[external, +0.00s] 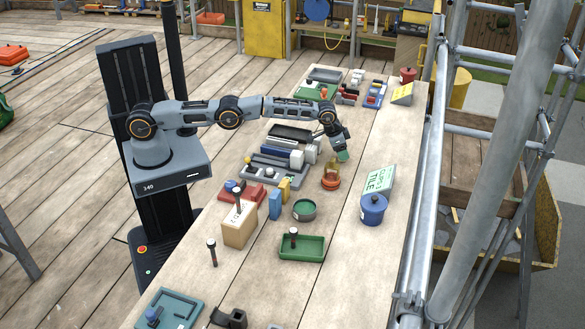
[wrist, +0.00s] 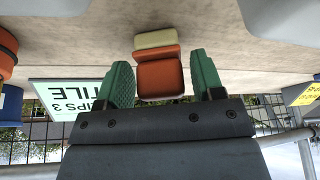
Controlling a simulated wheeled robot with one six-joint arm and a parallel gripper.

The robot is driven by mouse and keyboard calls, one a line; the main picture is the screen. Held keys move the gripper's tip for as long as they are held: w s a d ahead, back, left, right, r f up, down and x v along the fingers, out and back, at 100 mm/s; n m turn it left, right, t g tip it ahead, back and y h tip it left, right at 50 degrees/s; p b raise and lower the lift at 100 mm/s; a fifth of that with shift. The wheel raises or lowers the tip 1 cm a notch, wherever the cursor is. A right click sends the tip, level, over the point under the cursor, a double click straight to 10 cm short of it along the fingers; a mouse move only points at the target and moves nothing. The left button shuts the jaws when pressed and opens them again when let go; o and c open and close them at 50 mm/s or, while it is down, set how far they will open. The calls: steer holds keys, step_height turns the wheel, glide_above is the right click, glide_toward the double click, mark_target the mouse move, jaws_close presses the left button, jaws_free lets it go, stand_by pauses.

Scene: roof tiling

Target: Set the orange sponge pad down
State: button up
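The orange sponge pad (wrist: 160,78), with a cream layer at its far end, sits between the two green fingers of my gripper (wrist: 160,80) in the wrist view. In the external view my gripper (external: 342,155) is low over the bench, right of the grey tool tray. The pad cannot be made out there. Whether it touches the bench is unclear.
An orange pot (external: 331,178) stands just below my gripper on the bench (external: 345,225). A blue pot (external: 373,209) and a clips sign (external: 379,179) stand to the right. A grey tray (external: 263,174) with several items lies left. Bare wood shows between the gripper and sign.

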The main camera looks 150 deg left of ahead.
steer(key=shift+o, duration=0.7)
steer(key=shift+r, duration=0.1)
steer(key=shift+r, duration=0.25)
steer(key=b+v, duration=0.2)
steer(key=v, duration=0.9)
steer(key=shift+r, duration=0.35)
steer(key=shift+d, duration=0.2)
